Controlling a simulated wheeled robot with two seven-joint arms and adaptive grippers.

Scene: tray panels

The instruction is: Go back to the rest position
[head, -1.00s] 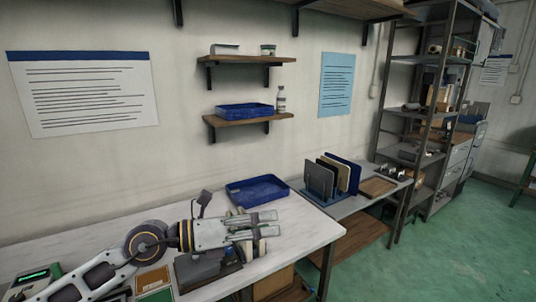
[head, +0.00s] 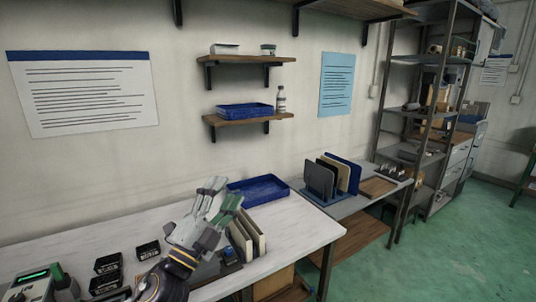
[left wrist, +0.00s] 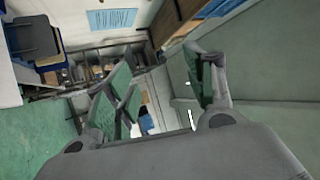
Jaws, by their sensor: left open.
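My left gripper (head: 226,194) is above the white table (head: 75,245), with its fingers pointing up and away from the table top. It is open, and nothing shows between its fingers. In the left wrist view the two fingers (left wrist: 160,78) stand apart with green inner pads, and the shelves and green floor show beyond them. My right gripper is not in view. Upright panels (head: 250,236) in a dark holder stand just right of the left gripper, partly hidden by it.
A blue tray (head: 283,190) lies at the table's back. Small black boxes (head: 108,263) and a device with a green display (head: 38,278) are at the left. A side table holds a rack of panels (head: 325,178). Wall shelves (head: 245,121) hang above; green floor is clear at right.

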